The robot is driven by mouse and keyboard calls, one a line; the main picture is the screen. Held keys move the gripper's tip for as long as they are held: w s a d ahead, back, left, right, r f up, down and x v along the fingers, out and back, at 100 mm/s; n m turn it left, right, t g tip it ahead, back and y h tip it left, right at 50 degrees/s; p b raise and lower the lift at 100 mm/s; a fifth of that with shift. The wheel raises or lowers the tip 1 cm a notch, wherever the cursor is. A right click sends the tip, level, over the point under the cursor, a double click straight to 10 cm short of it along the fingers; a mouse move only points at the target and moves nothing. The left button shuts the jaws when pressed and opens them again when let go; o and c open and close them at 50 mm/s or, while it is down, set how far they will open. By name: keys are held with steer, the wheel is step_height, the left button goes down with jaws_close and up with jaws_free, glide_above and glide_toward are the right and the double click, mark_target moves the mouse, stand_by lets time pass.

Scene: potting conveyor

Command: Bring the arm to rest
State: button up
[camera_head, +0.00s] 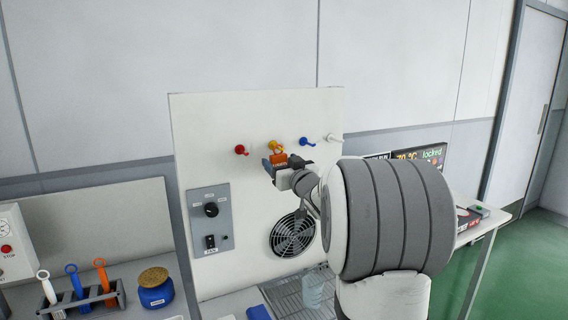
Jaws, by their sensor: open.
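My arm (385,220) reaches from the right foreground toward a white upright panel (250,115). My gripper (275,166) is open in front of the panel, close to a small orange tag-like item (279,158). The orange item appears to hang below a yellow hook (273,146). From this angle I cannot tell whether the jaws touch it. The wrist and forearm hide part of the panel's right side.
A red hook (241,150), a blue hook (307,142) and a white hook (336,138) flank the yellow one. A grey switch box (211,220) and round fan grille (292,235) are below. A tool rack (85,302) and blue pot (155,292) stand left. A clear container (312,290) stands below the arm.

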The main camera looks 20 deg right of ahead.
steer(key=s+b, duration=0.2)
steer(key=s, duration=0.6)
steer(key=s+a+f+g, duration=0.8)
steer(key=s+f, duration=0.3)
steer(key=s, duration=0.3)
steer(key=s+a+f+g, duration=0.8)
steer(key=s+a+f, duration=0.2)
steer(key=s, duration=0.5)
steer(key=shift+f+m+h, duration=0.3)
steer(key=shift+f+m, duration=0.1)
steer(key=shift+f, duration=0.15)
steer(key=shift+s, duration=0.1)
stand_by(0.4)
